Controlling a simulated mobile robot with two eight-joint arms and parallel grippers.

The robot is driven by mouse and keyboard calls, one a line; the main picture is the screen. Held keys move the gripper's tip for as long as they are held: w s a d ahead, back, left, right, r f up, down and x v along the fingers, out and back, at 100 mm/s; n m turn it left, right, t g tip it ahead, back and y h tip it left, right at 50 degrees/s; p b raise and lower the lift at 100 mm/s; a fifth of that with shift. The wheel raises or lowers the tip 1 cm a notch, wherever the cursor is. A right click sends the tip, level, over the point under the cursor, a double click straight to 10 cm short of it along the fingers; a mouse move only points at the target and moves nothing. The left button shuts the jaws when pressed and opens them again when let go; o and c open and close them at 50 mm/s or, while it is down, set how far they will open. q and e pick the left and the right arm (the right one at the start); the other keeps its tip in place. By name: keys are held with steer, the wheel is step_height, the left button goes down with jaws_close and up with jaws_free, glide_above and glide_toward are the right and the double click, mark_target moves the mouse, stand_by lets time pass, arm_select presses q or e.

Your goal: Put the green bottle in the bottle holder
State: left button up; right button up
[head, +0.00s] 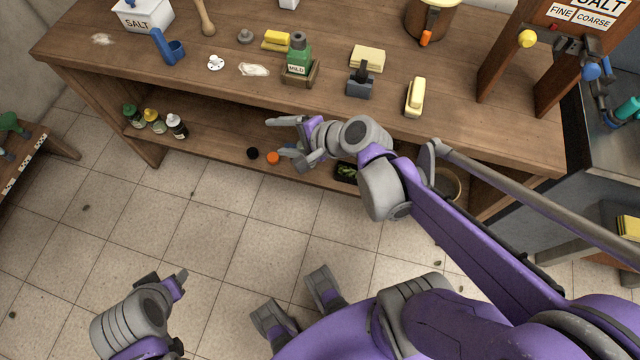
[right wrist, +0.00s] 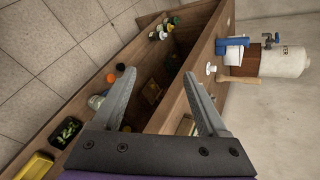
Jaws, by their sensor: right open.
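A green bottle with a grey cap and a "MILD" label (head: 299,60) stands upright on the bench top. A brown wooden holder (head: 313,75) is around or right beside its base; I cannot tell if the bottle is seated in it. My right gripper (head: 283,137) is open and empty in front of the bench's front edge, below the bottle in the head view. In the right wrist view, the open jaws (right wrist: 158,78) point along the lower shelf with nothing between them. My left gripper (head: 167,282) is low at the left over the floor, its jaws unclear.
Small bottles with green, yellow and black caps (head: 155,121) stand on the lower shelf (head: 215,133). A yellow sponge block (head: 367,58), a dark stamp-like tool (head: 360,84) and a yellow-topped brush (head: 415,97) lie right of the green bottle.

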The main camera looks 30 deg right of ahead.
steer(key=s+f+n+g+h, duration=0.2)
steer(key=s+n, duration=0.4)
steer(key=n, duration=0.2)
steer(key=s+d+f+n+g+h, duration=0.1)
steer(key=s+f+n+g+h, duration=0.1)
steer(key=s+n, duration=0.5)
steer(key=shift+s+f+n+g+h, duration=0.15)
steer(key=shift+f+n+g+h, duration=0.25)
steer(key=shift+f+n+h, duration=0.25)
